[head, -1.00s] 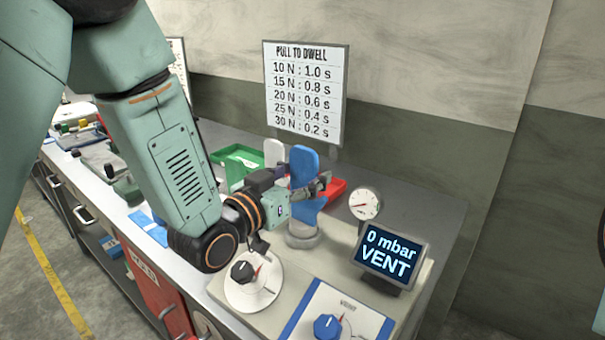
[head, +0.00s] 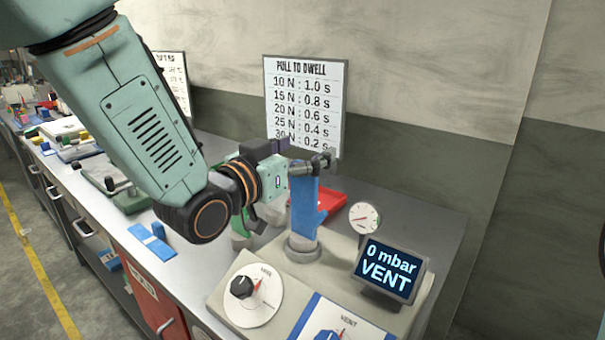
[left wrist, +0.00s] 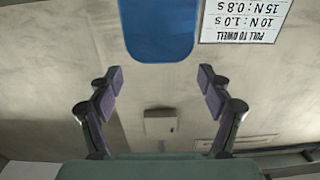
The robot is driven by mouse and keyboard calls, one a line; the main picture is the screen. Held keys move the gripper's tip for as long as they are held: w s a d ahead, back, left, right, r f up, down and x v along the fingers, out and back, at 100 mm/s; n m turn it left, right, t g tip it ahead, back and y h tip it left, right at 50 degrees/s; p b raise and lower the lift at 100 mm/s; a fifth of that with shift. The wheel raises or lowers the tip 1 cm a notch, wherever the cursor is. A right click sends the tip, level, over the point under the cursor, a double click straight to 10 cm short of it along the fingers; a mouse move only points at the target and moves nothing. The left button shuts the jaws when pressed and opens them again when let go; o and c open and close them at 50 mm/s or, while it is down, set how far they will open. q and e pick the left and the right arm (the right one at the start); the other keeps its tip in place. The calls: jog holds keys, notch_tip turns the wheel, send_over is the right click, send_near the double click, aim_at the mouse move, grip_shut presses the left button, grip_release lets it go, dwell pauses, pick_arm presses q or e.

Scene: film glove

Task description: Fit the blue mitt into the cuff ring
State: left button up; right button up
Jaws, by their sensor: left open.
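The blue mitt (head: 306,208) stands upright over the grey cuff ring (head: 302,246) on the bench fixture. Its lower end meets the ring, but how deep it sits I cannot tell. My left gripper (head: 306,160) is at the mitt's top end and hides that part in the head view. In the left wrist view the gripper's two fingers (left wrist: 162,84) are spread wide with nothing between them. There the mitt (left wrist: 160,28) hangs in from the top edge, beyond the fingertips. My right gripper is not in view.
A display (head: 391,266) reading "0 mbar VENT" and a round gauge (head: 364,217) stand right of the ring. A dial (head: 244,287) and a second knob are in front. A red tray (head: 330,200) lies behind. A wall sign (head: 303,103) hangs behind the gripper.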

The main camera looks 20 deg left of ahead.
aim_at(301, 189)
pick_arm(q)
jog(key=shift+r, duration=1.35)
notch_tip(301, 189, down, 10)
jog(key=shift+w+r, duration=0.1)
jog(key=shift+r, duration=0.1)
jog(key=shift+f, duration=0.15)
